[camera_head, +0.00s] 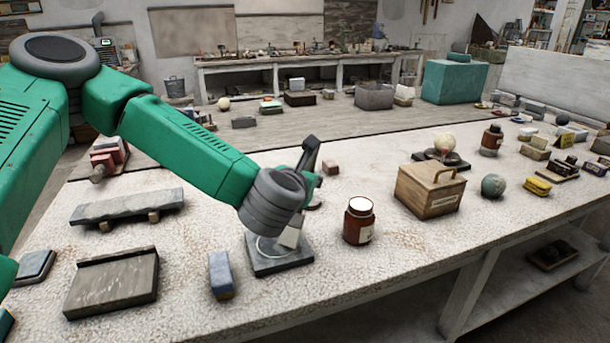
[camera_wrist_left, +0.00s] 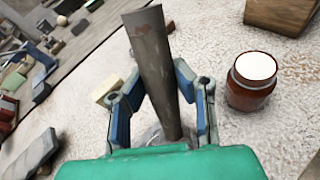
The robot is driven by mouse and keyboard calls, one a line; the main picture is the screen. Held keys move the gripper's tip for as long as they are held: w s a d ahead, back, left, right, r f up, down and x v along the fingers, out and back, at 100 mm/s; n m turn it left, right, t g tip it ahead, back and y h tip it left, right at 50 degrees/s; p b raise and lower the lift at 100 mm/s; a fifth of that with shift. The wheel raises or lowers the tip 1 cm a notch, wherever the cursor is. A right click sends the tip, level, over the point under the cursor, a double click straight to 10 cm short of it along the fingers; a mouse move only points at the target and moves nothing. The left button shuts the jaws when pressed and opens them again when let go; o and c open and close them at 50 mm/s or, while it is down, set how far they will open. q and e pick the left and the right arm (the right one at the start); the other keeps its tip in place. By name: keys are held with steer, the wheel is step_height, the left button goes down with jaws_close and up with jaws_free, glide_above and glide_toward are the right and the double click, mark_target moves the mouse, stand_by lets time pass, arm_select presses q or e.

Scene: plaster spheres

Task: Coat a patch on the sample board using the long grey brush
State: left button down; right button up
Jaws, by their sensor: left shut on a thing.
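My left gripper (camera_head: 306,188) is shut on a long grey brush (camera_head: 310,153), seen mostly as a tapering grey shaft. In the left wrist view the brush (camera_wrist_left: 152,55) stands between the two blue fingers of my gripper (camera_wrist_left: 162,85). Its lower end, at a dark square base (camera_head: 282,264) on the table, is partly hidden; I cannot tell whether it touches the base. A grey board with a raised back edge (camera_head: 112,285) lies at the front left, possibly the sample board. My right gripper is not in view.
A brown jar with a white lid (camera_head: 359,222) stands close right of the gripper. A small blue-grey block (camera_head: 221,275) lies left of the base. A raised grey slab (camera_head: 127,207) is behind the board. A wooden box (camera_head: 429,190) and plaster spheres are farther right.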

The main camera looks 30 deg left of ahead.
arm_select(q)
steer(key=shift+s+d+b, duration=0.3)
steer(key=shift+s+d, duration=0.25)
steer(key=shift+d, duration=0.15)
steer(key=shift+w+a, duration=0.75)
steer(key=shift+a, duration=0.2)
steer(key=shift+w+a, duration=0.75)
steer(key=shift+a, duration=0.05)
steer(key=s+d+b, duration=0.1)
steer(key=s+d, duration=0.2)
steer(key=shift+d, duration=0.25)
